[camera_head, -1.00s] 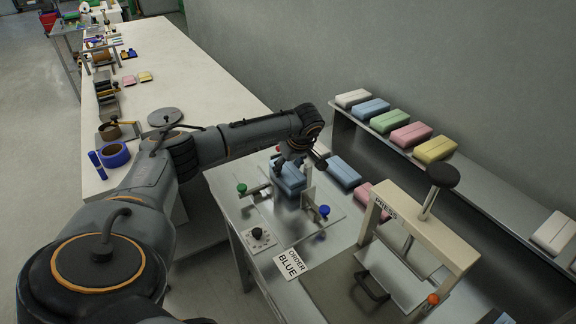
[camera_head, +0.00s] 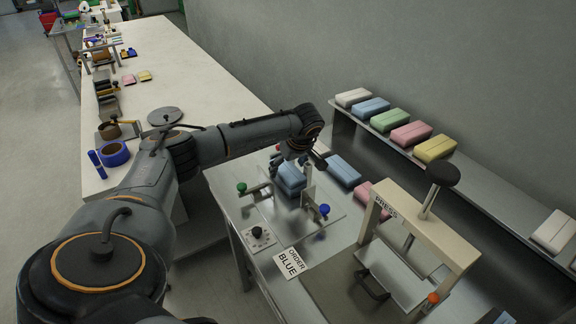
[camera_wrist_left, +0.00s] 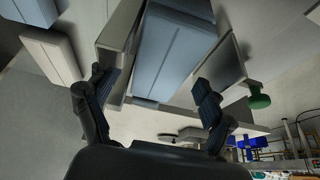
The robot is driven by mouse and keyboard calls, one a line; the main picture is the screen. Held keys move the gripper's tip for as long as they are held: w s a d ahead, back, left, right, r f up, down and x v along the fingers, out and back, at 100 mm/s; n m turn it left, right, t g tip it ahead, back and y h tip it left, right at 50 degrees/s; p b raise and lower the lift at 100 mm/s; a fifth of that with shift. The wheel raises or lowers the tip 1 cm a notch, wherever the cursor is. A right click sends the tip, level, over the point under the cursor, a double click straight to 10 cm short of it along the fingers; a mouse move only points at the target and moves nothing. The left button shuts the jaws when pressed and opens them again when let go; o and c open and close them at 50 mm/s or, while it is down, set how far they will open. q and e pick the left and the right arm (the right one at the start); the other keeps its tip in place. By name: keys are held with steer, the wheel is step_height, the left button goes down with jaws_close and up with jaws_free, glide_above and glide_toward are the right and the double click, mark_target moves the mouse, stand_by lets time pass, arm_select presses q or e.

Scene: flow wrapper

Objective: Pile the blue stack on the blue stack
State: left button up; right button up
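A blue stack (camera_head: 291,178) sits in a metal fixture on the steel table, between upright plates. It also fills the middle of the left wrist view (camera_wrist_left: 172,48), with a plate on each side. My left gripper (camera_head: 299,157) is just behind and above it in the head view. In the wrist view its fingers are spread apart, with the blue stack beyond the fingertips and nothing held. Other blue stacks lie on the table behind the fixture (camera_head: 344,172) and on the raised shelf (camera_head: 371,108). My right gripper is out of view.
The fixture has a green knob (camera_head: 241,188) and a blue knob (camera_head: 323,210). A sign (camera_head: 290,263) reads "ORDER BLUE". A press (camera_head: 420,230) stands at the right. A pink stack (camera_head: 367,191) lies near it. White, green, pink and yellow stacks line the shelf.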

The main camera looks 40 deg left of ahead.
arm_select(q)
steer(key=v, duration=1.2)
stand_by(0.5)
